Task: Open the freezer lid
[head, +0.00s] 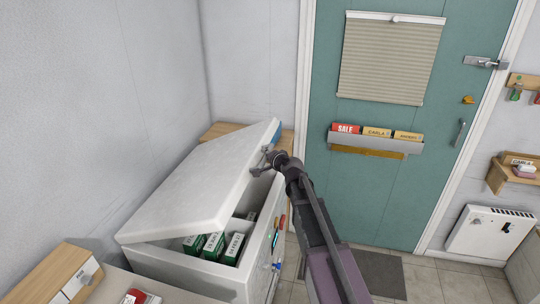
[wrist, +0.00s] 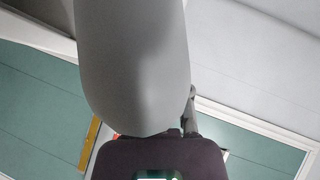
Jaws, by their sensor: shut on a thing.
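The white chest freezer (head: 190,278) stands against the left wall. Its lid (head: 195,185) is tilted up, with the front edge raised and a clear gap above the body. Several green-and-white boxes (head: 213,245) show inside. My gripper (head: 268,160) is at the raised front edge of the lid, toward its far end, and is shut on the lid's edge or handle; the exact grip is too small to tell. In the wrist view a large pale grey shape, which looks like the lid (wrist: 130,60), fills the upper middle and hides the fingertips.
A teal door (head: 375,190) with a blind and a letter rack (head: 375,142) is behind my arm. A wooden surface (head: 220,131) lies beyond the freezer. A wooden box (head: 50,275) stands at the near left. Tiled floor (head: 440,290) is open at right, with a dark mat (head: 380,275).

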